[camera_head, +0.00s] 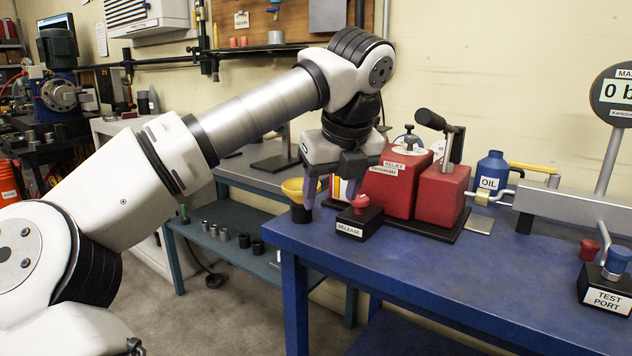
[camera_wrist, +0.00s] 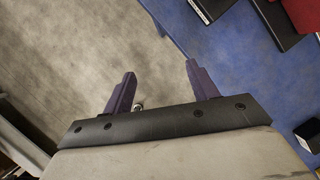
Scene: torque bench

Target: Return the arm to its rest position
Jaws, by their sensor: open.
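My gripper (camera_head: 330,194) is at the end of my arm, which stretches from the lower left to above the left end of the blue bench (camera_head: 420,275). Its purple fingers point down and are spread, with nothing between them. In the wrist view the open fingers (camera_wrist: 160,72) show over the floor and the bench edge (camera_wrist: 172,35). In the head view the gripper is close to a yellow funnel-like cup (camera_head: 294,190) and the black box with a red knob marked RELEASE (camera_head: 358,222). I cannot tell whether it touches either.
A red unit (camera_head: 440,195) with a black handle, a blue OIL bottle (camera_head: 492,172) and a TEST PORT box (camera_head: 606,290) stand on the bench. A lower shelf with several sockets (camera_head: 226,234) is behind. Floor (camera_head: 230,310) is open at the front left.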

